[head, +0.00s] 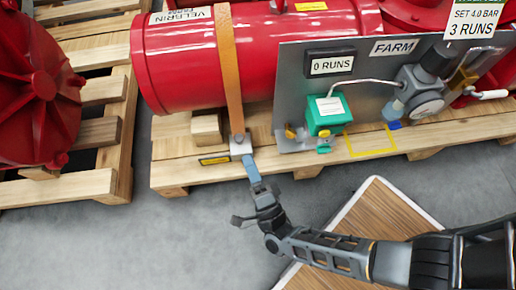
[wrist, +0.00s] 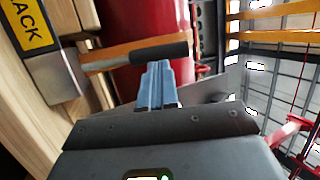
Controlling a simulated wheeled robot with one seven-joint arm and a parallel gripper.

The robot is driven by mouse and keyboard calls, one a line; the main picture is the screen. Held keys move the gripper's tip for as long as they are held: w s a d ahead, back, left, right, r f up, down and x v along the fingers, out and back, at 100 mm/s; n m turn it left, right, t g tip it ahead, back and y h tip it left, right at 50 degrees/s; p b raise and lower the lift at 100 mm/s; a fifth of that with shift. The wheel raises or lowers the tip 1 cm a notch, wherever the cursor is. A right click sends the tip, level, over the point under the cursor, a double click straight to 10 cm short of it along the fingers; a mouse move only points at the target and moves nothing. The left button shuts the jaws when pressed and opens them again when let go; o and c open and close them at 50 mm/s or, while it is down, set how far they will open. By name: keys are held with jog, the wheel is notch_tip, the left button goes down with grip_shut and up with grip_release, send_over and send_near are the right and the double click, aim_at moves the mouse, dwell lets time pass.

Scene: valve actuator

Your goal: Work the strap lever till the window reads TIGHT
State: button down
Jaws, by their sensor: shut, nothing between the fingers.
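An orange strap (head: 229,70) runs down over a red cylinder to a small metal ratchet (head: 241,145) at the pallet's edge. In the wrist view, the metal housing (wrist: 54,77) sits beside a yellow label (wrist: 34,27) with "ACK" legible and its start cut off. A strap lever with a dark grip (wrist: 158,53) lies across the strap. My gripper (head: 249,163) is shut and empty, its blue-grey fingers (wrist: 157,68) together right at the grip. I cannot tell whether they touch it. In the head view the lever is mostly hidden and the label (head: 214,160) is too small to read.
A grey panel (head: 290,95) with a green box (head: 329,113) and a gauge stands right of the strap. The wooden pallet (head: 175,178) lies under it. A wood-topped table (head: 370,215) is near my arm. Grey floor (head: 180,235) is clear at left.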

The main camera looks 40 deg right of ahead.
aim_at(240, 141)
jog(key=shift+x, duration=1.55)
